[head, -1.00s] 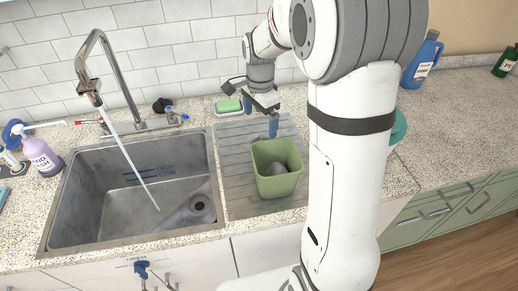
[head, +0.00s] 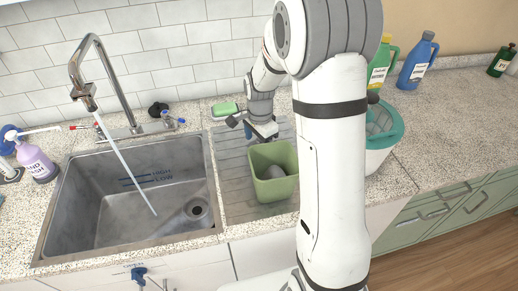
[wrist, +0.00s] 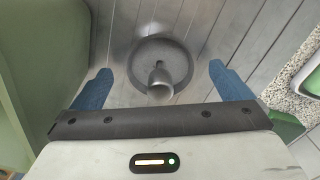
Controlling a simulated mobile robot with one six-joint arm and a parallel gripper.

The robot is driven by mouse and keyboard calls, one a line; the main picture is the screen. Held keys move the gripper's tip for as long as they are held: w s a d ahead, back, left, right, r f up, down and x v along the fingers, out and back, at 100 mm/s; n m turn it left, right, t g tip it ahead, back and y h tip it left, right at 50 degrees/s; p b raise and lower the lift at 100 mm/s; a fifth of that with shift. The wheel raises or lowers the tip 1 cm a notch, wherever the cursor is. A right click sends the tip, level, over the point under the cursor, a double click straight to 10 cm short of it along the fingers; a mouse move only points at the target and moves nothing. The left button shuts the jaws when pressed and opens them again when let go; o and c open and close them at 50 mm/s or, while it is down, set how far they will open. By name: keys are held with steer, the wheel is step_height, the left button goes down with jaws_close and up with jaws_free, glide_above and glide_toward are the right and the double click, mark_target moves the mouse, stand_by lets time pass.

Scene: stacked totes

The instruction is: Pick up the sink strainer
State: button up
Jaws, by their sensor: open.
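The sink strainer (wrist: 160,60) is a round grey disc with a small upright knob. In the wrist view it lies on the grooved drainboard between my two blue fingertips, apart from both. My gripper (wrist: 160,72) is open, with its fingers to the left and right of the strainer and nothing held. In the head view my gripper (head: 260,133) points down just behind the green bin (head: 272,190). The strainer is not visible in the head view, where the bin and gripper cover that spot.
The green bin's wall (wrist: 40,50) stands close to my left finger in the wrist view. It holds a dark grey thing (head: 275,172). A sponge on a dish (head: 224,109) sits behind the drainboard. The metal sink (head: 100,205) with its faucet is to the left.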

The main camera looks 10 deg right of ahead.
steer(key=c, duration=1.2)
